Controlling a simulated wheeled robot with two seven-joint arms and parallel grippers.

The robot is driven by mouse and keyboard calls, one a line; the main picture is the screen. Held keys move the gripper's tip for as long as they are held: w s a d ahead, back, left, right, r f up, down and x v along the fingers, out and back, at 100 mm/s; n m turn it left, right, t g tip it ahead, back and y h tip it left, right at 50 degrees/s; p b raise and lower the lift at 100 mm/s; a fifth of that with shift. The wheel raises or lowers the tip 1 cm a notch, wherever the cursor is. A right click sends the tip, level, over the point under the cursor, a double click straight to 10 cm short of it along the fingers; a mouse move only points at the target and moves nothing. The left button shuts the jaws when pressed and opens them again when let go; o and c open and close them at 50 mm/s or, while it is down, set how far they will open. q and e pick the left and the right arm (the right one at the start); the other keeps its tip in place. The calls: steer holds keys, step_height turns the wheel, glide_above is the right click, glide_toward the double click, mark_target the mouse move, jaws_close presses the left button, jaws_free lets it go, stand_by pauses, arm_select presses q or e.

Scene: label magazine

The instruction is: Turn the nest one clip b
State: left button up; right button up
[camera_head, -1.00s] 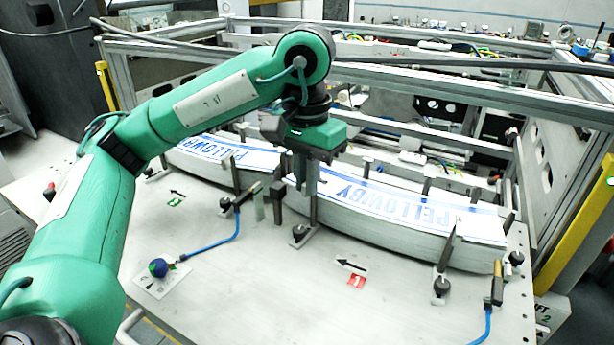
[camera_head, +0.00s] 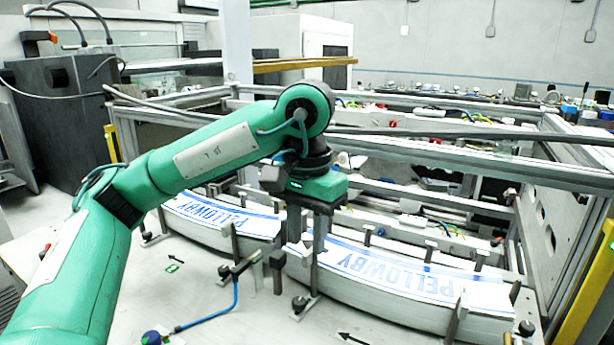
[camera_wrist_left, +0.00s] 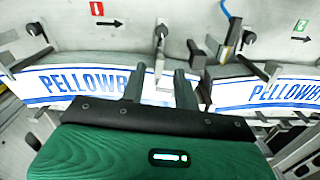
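Two curved stacks of white labels with blue PELLOWBY print lie on the pale plate, a left stack (camera_head: 225,217) and a right stack (camera_head: 400,272). Dark upright clips with black knobs stand along their front edges. One clip (camera_head: 300,303) stands at the left end of the right stack, and it shows in the left wrist view (camera_wrist_left: 160,36). I cannot tell which part is the nest. My right gripper is out of view.
A blue hose (camera_head: 212,319) runs along the front of the plate from a blue knob (camera_head: 152,338). A red sign (camera_wrist_left: 103,26) and a green sign (camera_wrist_left: 300,26) have arrows beside them. Metal frame rails stand behind and to the right.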

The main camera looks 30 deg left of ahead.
mark_target(307, 254)
arm_select(q)
step_height(307, 254, up, 11)
steer(key=shift+f+p, duration=0.15)
steer(key=shift+p, duration=0.3)
stand_by(0.7)
